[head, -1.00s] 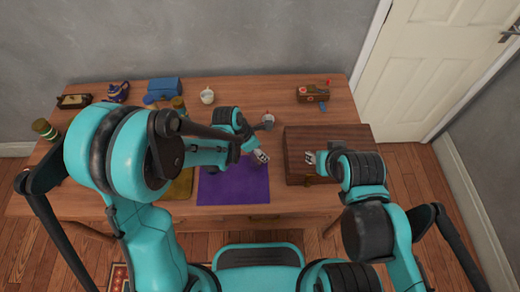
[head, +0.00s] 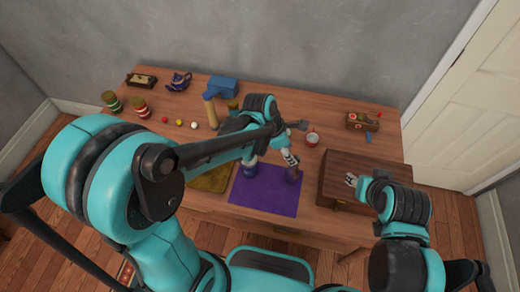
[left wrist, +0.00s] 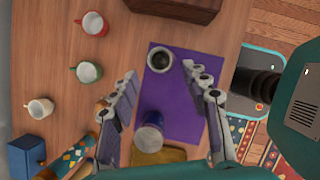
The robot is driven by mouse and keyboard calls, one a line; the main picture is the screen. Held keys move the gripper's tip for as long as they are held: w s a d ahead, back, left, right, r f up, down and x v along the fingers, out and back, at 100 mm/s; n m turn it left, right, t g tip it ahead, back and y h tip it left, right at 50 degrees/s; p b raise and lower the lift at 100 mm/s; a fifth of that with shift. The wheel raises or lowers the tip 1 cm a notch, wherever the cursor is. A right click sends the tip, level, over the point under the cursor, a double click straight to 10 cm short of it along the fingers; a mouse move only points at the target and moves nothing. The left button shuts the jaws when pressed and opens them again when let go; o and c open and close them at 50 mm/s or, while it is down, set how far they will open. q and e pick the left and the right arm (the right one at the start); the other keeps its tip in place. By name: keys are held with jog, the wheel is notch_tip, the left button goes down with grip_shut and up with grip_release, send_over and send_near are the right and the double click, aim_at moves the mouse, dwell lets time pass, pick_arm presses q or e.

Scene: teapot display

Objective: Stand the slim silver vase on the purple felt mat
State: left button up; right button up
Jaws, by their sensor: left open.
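The purple felt mat (head: 265,200) lies at the table's front edge, left of a dark wooden box. It fills the middle of the left wrist view (left wrist: 188,120). The grey, dark-mouthed vase (left wrist: 160,60) stands upright near a corner of the mat. It shows in the head view (head: 293,174) just below my left gripper (head: 291,159). In the left wrist view my left gripper (left wrist: 160,72) is open, with the vase between and just beyond its fingertips; I cannot tell if they touch. My right gripper (head: 351,180) is over the wooden box, its opening unclear.
A blue-and-white jar (left wrist: 150,132) is on the mat's other side, near an ochre mat (head: 212,180). The wooden box (head: 340,165) stands right of the purple mat. Red (left wrist: 93,22), green (left wrist: 88,71) and cream (left wrist: 40,107) cups stand behind the mat.

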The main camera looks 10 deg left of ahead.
pick_arm(q)
jog(key=s+a+r+m+t+y, duration=0.2)
jog(key=s+a+r+m, duration=0.2)
jog(key=a+m, duration=0.3)
jog(key=s+a+r+m+t+y, duration=0.2)
jog(key=s+a+r+m, duration=0.3)
jog(key=m, duration=1)
jog(key=s+a+t, duration=0.1)
jog(key=a, duration=0.2)
jog(key=shift+s+a+r+m, duration=0.25)
jog(key=shift+a+m, duration=0.05)
jog(key=shift+f+b, duration=0.7)
